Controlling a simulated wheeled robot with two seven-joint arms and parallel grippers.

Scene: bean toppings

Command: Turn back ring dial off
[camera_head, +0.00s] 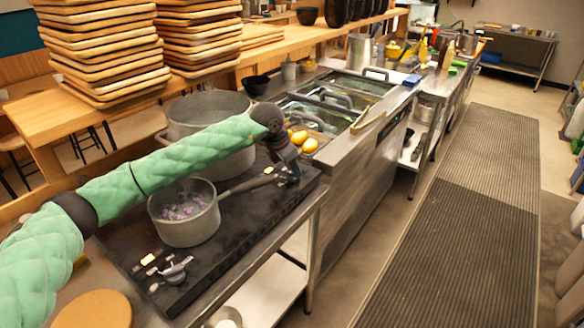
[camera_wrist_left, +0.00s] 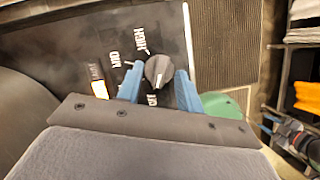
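The back ring dial (camera_wrist_left: 158,70) is a dark round knob with a pale mark toward its lower side. In the left wrist view it sits between the blue fingertips of my left gripper (camera_wrist_left: 159,82). The fingers stand apart on either side of it, close to its sides; firm contact cannot be made out. The labels HIGH and MID are readable; a lower label is partly hidden. In the head view my left gripper (camera_head: 286,168) reaches down at the hob's (camera_head: 232,240) far right edge, largely hiding the dial. My right gripper is not in view.
A small pot (camera_head: 186,228) with purple beans stands on the front ring, its handle toward the gripper. A large pot (camera_head: 215,115) stands behind it. The front dial (camera_head: 172,270) is at the near edge. Lemons (camera_head: 309,145) lie beyond the gripper. The floor mat (camera_head: 470,220) is clear.

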